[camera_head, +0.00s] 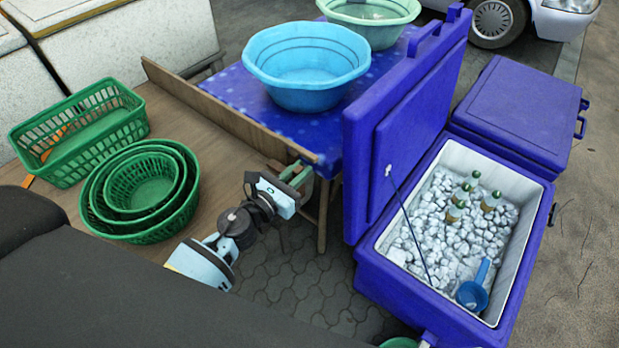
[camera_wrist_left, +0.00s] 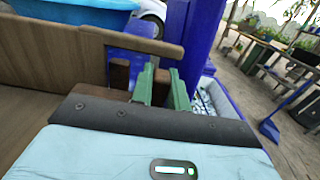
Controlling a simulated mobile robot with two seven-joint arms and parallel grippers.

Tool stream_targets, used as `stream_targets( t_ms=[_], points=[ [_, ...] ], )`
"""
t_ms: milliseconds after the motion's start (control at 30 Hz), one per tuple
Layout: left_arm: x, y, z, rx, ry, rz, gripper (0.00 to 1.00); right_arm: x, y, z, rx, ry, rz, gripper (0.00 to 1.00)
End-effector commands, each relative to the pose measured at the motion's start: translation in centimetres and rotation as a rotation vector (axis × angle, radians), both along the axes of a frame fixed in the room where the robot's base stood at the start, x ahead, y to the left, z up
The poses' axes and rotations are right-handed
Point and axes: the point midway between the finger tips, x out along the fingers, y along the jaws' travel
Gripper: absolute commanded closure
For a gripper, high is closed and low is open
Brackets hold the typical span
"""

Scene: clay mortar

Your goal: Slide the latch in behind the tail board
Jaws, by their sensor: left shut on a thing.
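The tail board (camera_head: 225,108) is a long brown plank on edge across the wooden cart; in the left wrist view its end (camera_wrist_left: 135,42) reaches above my fingers. My left gripper (camera_head: 291,176) is at the board's near right end, low beside it. Its green fingers (camera_wrist_left: 161,88) are shut on a small reddish-brown wooden piece, which looks like the latch (camera_wrist_left: 160,86). A similar brown part (camera_wrist_left: 118,75) shows left of the fingers; I cannot tell whether it is the same piece. In the head view the latch is mostly hidden by the fingers. My right gripper is not in view.
Green baskets (camera_head: 145,190) stand on the cart deck at left. A blue basin (camera_head: 306,65) sits on a blue-covered table behind the board. An open blue cooler (camera_head: 450,235) with ice and bottles stands right of my gripper, its raised lid (camera_head: 405,125) close by.

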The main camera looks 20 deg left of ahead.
Motion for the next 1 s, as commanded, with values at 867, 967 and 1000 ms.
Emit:
stream_targets(
  t_ms=[867,967,1000],
  points=[
    [-0.9,0.8,-0.1,0.001,0.002,0.004,0.62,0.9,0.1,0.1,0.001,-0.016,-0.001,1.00],
    [-2.3,1.3,-0.2,0.002,0.002,0.003,0.62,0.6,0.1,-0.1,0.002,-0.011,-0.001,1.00],
    [-2.9,1.5,-0.2,0.002,0.003,0.003,0.62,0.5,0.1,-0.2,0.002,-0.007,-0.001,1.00]
  ],
)
